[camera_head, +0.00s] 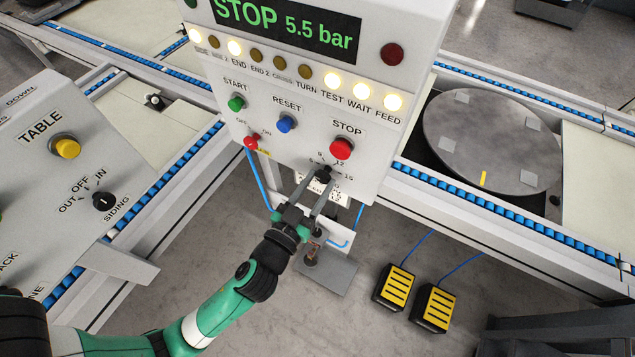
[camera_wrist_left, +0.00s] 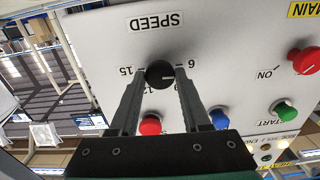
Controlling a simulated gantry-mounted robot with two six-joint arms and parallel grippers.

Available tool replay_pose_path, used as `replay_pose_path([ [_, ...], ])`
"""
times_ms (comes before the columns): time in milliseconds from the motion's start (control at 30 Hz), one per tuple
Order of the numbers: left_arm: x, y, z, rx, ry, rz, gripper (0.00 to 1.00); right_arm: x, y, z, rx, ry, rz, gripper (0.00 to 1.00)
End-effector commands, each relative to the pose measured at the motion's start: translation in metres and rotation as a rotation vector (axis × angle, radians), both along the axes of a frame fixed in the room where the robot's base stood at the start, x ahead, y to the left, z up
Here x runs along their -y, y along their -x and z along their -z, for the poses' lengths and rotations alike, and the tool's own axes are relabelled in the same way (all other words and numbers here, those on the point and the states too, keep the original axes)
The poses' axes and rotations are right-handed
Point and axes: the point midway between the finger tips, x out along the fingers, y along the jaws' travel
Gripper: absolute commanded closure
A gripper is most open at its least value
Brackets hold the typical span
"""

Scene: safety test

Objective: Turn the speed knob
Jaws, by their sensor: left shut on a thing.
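The speed knob is a black round knob (camera_head: 324,173) low on the front of the white control panel (camera_head: 375,60), below the red STOP button. It also shows in the left wrist view (camera_wrist_left: 160,74), upside down beside the word SPEED, with a white pointer line toward the 6 side of its scale. My left gripper (camera_head: 322,180) reaches up from below, and its two grey fingers (camera_wrist_left: 158,82) are shut on the knob, one on each side. The fingers hide part of the scale in the head view. My right gripper is not in view.
Close to the knob are the red STOP button (camera_head: 341,148), blue RESET button (camera_head: 286,124), green START button (camera_head: 237,103) and red OFF/ON switch (camera_head: 251,142). Another panel with a yellow TABLE button (camera_head: 66,147) stands left. A round turntable (camera_head: 490,140) lies right; yellow pedals (camera_head: 435,306) are on the floor.

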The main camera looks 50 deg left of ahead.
Motion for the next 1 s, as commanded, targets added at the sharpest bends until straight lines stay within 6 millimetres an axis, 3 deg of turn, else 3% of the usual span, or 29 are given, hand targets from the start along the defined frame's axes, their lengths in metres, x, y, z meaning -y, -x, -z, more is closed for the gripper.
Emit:
replay_pose_path([
  [367,0.0,0.0,-0.001,-0.073,-0.198,0.0,1.0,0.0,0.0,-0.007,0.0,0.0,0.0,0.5],
  [1000,0.0,0.0,-0.002,-0.274,-0.742,0.0,1.0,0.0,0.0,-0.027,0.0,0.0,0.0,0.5],
])
